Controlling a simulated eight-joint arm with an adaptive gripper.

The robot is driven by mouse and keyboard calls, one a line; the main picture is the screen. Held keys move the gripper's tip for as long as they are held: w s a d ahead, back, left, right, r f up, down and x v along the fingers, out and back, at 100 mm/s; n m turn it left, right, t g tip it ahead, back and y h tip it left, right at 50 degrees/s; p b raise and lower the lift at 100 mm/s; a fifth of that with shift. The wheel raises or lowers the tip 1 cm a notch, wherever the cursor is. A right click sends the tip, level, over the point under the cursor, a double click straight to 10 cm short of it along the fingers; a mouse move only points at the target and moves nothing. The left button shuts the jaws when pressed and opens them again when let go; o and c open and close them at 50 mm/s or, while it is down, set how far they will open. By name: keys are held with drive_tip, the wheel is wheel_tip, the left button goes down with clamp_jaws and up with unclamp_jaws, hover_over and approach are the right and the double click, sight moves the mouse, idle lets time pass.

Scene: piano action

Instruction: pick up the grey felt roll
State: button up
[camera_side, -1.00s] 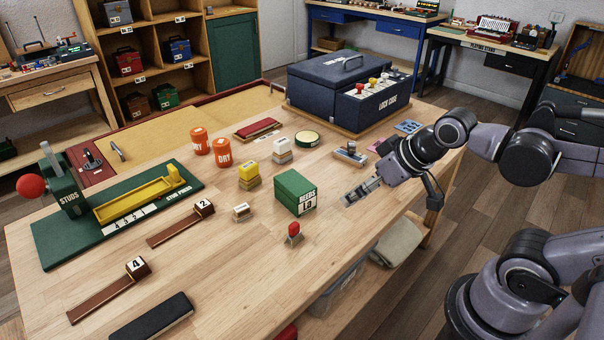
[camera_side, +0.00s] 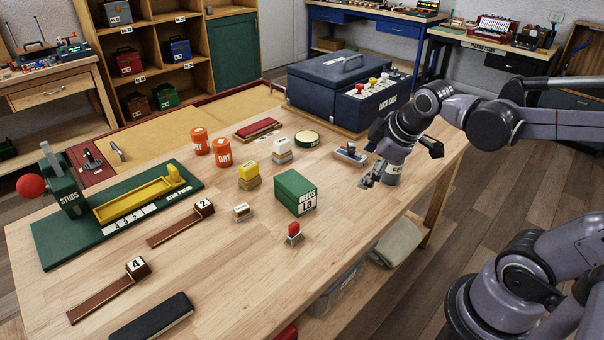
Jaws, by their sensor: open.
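A grey upright cylinder with a white label reading "FE", which I take for the grey felt roll (camera_side: 393,178), stands near the right edge of the bench. My wrist covers its upper part. My gripper (camera_side: 369,178) points down and to the left, its fingers just left of the roll in the picture. It is open and holds nothing. I cannot tell whether the fingers touch the roll or stand in front of it.
A small metal-topped block (camera_side: 350,153) stands just left of my gripper. The dark blue lock case (camera_side: 330,85) is behind. A green reeds box (camera_side: 295,193) and a red-topped stamp (camera_side: 293,233) stand to the left. The front right benchtop is clear.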

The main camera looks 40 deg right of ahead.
drive_tip(key=shift+w+d+f+n+g+h, duration=0.6)
drive_tip(key=shift+d+f+n, duration=1.05)
drive_tip(key=shift+d+n, duration=1.6)
drive_tip(key=shift+w+d+f+n+g+h, duration=0.2)
drive_tip(key=shift+w+d+f+n+g, duration=0.7)
drive_tip(key=shift+d+f+n, duration=2.2)
drive_tip(key=shift+w+d+f+n+g+h, duration=0.3)
drive_tip(key=shift+w+d+n, duration=1.25)
drive_tip(key=shift+d, duration=3.25)
drive_tip(key=shift+n, duration=0.5)
drive_tip(key=shift+s+d+f, duration=0.1)
drive_tip(key=shift+d+f, duration=0.3)
drive_tip(key=shift+f, duration=0.35)
drive_tip(key=shift+s+d+f, duration=0.1)
drive_tip(key=shift+d+f, duration=0.3)
drive_tip(key=shift+f, duration=0.3)
drive_tip(key=shift+d+f, duration=0.4)
drive_tip(key=shift+f, duration=0.35)
drive_tip(key=c, duration=1.3)
